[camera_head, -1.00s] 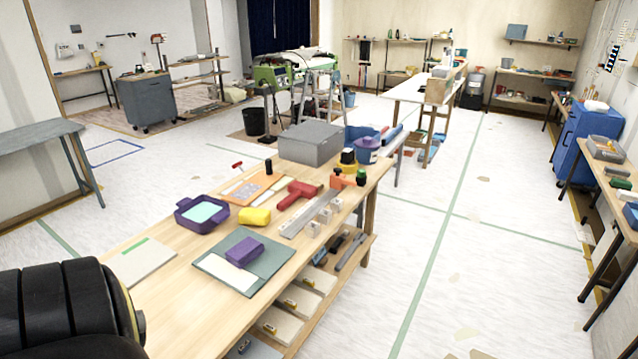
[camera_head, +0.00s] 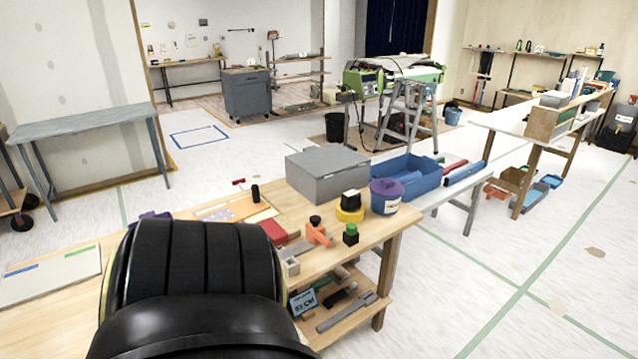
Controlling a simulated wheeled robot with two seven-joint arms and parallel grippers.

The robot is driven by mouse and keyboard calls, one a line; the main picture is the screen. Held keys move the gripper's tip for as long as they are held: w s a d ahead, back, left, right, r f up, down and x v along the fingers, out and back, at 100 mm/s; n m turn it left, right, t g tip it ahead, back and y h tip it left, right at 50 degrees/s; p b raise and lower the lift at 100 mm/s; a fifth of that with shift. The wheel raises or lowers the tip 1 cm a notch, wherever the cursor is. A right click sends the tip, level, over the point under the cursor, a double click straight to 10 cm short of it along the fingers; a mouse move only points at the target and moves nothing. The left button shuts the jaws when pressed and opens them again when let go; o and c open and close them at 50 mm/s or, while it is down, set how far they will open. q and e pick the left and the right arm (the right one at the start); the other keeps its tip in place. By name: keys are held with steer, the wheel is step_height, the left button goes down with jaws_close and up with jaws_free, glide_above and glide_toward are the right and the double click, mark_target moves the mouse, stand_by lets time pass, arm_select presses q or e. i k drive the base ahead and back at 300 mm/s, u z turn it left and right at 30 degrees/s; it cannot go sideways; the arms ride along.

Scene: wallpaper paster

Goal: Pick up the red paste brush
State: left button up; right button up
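A red object (camera_head: 274,231) that looks like a broad-headed brush lies on the wooden workbench (camera_head: 365,232). Only part of it shows, just behind the upper right edge of my black arm part; the rest is hidden, so I cannot be sure it is the paste brush. A smaller red-handled tool (camera_head: 238,182) lies at the bench's far edge. Another red object (camera_head: 455,167) lies beside the blue tray. Neither of my grippers is in view.
A grey box (camera_head: 328,175), purple bucket (camera_head: 386,197), orange tool (camera_head: 318,234) and black-and-green item (camera_head: 351,234) crowd the bench's right end. A blue tray (camera_head: 408,170) sits on a lower bench behind. Open floor (camera_head: 475,262) lies to the right.

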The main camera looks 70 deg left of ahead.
mark_target(280, 229)
steer(key=i, duration=0.7)
steer(key=u, duration=2.95)
steer(key=i, duration=0.8)
steer(key=u, duration=0.05)
